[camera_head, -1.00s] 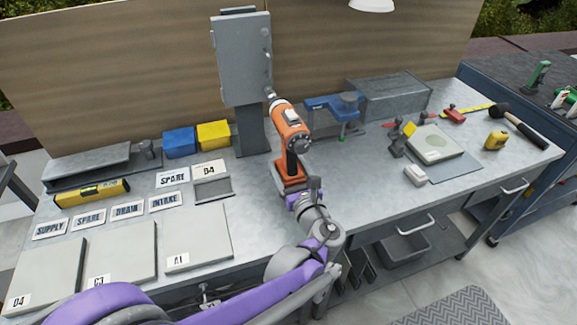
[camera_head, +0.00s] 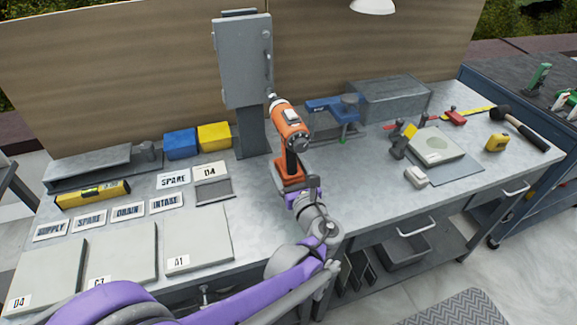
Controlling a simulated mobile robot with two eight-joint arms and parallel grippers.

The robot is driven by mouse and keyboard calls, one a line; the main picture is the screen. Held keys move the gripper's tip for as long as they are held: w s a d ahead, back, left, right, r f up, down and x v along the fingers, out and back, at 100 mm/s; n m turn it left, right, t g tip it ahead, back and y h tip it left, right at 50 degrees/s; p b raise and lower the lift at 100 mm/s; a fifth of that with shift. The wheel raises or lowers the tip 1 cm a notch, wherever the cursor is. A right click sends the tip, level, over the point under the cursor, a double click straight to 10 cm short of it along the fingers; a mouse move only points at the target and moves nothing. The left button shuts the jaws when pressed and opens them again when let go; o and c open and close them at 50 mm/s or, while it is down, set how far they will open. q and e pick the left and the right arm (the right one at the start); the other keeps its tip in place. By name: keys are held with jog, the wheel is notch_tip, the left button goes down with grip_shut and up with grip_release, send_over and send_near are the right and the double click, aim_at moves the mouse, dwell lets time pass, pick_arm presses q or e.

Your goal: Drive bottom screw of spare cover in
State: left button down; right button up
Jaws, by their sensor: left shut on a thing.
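The spare cover (camera_head: 243,62) is a grey upright panel on a dark grey post (camera_head: 251,130) at the back of the bench. My left gripper (camera_head: 300,190) is shut on the orange power drill (camera_head: 289,130), around its lower handle. The drill stands upright, its nose pointing away at the lower right edge of the cover. Its tip is at or very near that edge; I cannot tell if it touches the bottom screw, which is hidden or too small to make out. My right gripper is not in view.
Blue (camera_head: 180,143) and yellow bins (camera_head: 214,136) stand left of the post. Labelled plates (camera_head: 198,240) and a yellow level (camera_head: 93,194) lie at the left. Bare bench lies between drill and white block (camera_head: 416,176).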

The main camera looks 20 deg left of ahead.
aim_at(294, 177)
pick_arm(q)
jog(key=shift+x, duration=1.05)
dwell(2.4)
jog(key=shift+s, duration=0.15)
jog(key=shift+v, duration=3.4)
